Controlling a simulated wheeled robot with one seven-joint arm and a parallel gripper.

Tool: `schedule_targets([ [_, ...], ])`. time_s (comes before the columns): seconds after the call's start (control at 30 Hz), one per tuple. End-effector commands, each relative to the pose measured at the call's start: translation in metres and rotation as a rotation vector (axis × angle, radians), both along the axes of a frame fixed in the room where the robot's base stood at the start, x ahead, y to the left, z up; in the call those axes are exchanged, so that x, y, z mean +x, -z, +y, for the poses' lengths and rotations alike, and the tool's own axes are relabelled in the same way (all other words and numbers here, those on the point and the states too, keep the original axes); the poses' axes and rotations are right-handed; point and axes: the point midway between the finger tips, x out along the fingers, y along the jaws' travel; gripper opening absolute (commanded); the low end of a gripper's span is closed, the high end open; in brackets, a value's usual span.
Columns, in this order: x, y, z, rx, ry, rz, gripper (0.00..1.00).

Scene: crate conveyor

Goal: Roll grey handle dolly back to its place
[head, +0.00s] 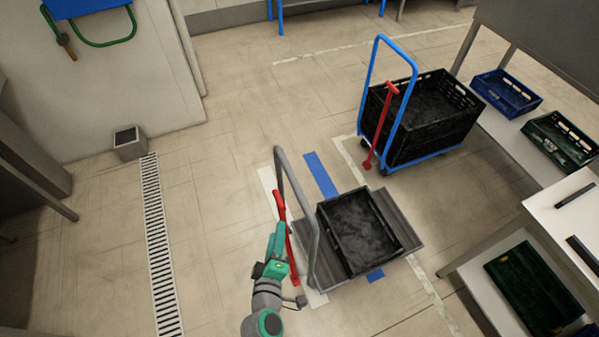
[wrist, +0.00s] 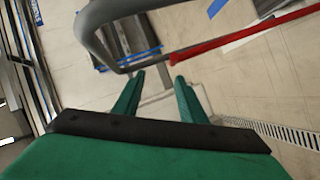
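The grey handle dolly (head: 396,222) stands in the middle of the head view with one black crate (head: 358,236) on its deck. Its tall grey handle (head: 312,215) rises on the left side, with a red bar (head: 290,250) beside it. My gripper (head: 281,229) is just left of the handle and overlaps the red bar in the head view. In the wrist view my gripper (wrist: 156,84) has its two green fingers apart, with nothing visible between them. The grey handle (wrist: 100,38) and the red bar (wrist: 235,37) show just beyond the fingertips; contact cannot be told.
A blue handle dolly (head: 408,162) with black crates stands behind, to the right. Blue tape (head: 320,175) and white tape mark the floor around the grey dolly. Shelves with crates (head: 560,140) line the right. Floor is open left, with a drain grate (head: 158,240).

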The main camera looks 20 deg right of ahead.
Motion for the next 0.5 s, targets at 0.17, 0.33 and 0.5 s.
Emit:
schedule_targets([
  [0.17,0.044,-0.041,-0.027,-0.181,0.129,0.0,0.38],
  [0.33,0.06,-0.067,-0.043,-0.272,0.22,0.005,0.38],
  [0.5,0.065,-0.078,-0.049,-0.305,0.258,0.008,0.38],
])
